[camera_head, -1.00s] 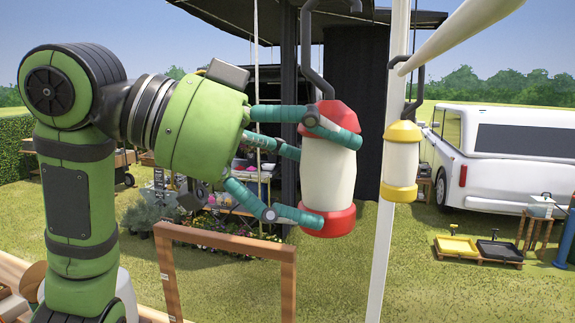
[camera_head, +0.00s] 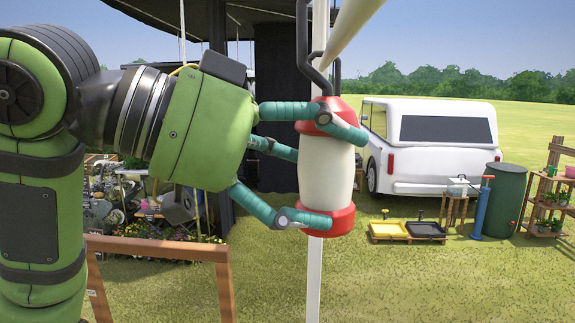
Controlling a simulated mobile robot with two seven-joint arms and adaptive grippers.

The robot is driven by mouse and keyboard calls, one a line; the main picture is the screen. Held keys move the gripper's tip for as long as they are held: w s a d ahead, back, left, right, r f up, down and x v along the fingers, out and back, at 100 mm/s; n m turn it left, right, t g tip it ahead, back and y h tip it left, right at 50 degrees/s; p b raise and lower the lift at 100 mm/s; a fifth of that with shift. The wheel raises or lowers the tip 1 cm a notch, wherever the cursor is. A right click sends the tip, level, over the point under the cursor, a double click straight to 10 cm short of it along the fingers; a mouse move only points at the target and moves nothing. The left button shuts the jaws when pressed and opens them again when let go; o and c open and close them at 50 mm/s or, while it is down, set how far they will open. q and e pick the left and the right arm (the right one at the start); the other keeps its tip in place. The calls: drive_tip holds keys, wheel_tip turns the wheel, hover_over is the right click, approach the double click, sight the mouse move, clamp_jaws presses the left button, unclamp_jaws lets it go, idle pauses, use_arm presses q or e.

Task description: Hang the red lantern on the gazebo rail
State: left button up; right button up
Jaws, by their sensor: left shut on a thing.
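The red lantern (camera_head: 327,168) has a cream body between a red cap and a red base, and a tall black hook rises from its top. My left gripper (camera_head: 338,180) has its teal fingers wrapped around the cap and base, holding the lantern upright in the air. The white gazebo rail (camera_head: 352,28) slants in from the top, just right of the lantern's hook in the picture. I cannot tell whether hook and rail touch. The white post (camera_head: 314,275) shows below the lantern, which overlaps it. My right gripper is out of view.
Flower displays and the dark gazebo curtain (camera_head: 272,110) are behind. A white van (camera_head: 440,150), yellow and black trays (camera_head: 390,230), a green barrel (camera_head: 500,200) and a plant shelf (camera_head: 547,205) stand right. Grass between is open.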

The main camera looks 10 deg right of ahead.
sight(315, 207)
use_arm(q)
drive_tip(key=shift+s+d+r, duration=0.1)
drive_tip(key=shift+s+d, duration=0.05)
drive_tip(key=shift+d, duration=0.25)
drive_tip(key=shift+f+b, duration=0.7)
drive_tip(key=shift+f, duration=0.15)
drive_tip(key=shift+a+f+b, duration=0.1)
drive_tip(key=shift+f+b, duration=0.35)
drive_tip(key=shift+f, duration=0.25)
drive_tip(key=shift+f, duration=0.45)
drive_tip(key=o, duration=1.4)
